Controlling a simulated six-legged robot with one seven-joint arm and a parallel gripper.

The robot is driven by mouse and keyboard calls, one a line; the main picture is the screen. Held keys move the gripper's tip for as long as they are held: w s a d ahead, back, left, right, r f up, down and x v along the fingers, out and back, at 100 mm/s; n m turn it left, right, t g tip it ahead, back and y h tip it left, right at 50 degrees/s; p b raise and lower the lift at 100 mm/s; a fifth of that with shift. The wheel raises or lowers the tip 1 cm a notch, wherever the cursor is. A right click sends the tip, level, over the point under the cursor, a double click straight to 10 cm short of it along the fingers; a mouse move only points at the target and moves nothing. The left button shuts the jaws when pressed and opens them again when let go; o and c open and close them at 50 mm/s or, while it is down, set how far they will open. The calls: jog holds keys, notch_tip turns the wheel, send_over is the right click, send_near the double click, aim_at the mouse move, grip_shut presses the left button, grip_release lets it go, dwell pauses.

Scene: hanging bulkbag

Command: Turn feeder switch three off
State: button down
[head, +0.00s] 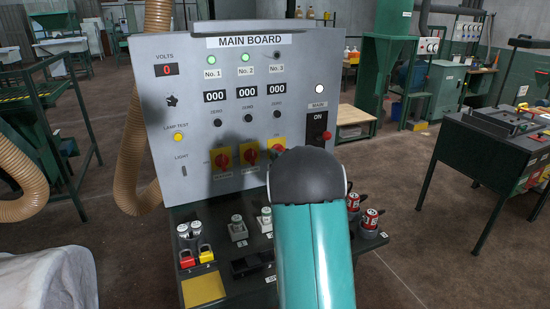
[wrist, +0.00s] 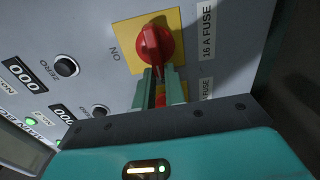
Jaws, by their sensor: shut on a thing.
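The grey main board (head: 180,60) carries three red rotary switches on yellow plates. Feeder switch three (head: 277,147) is the rightmost; my arm hides part of it in the head view. In the wrist view its red knob (wrist: 155,43) sits on a yellow plate, with an ON label (wrist: 116,53) to the left. My gripper (wrist: 160,75) reaches it with two green fingers, shut on the knob's handle. The No. 3 lamp (head: 279,55) is dark. The No. 1 lamp (head: 210,59) and No. 2 lamp (head: 243,57) are green.
Switch two (head: 249,153) is close to the left. The black main switch (head: 318,127) is close to the right. A dark shelf with padlocks (head: 206,253) and red-topped devices juts out below the board. A beige hose (head: 130,180) hangs at the left.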

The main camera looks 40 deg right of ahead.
jog(key=c, duration=1.5)
grip_release()
jog(key=shift+o, duration=0.2)
jog(key=v, duration=1.4)
jog(key=shift+w, duration=0.15)
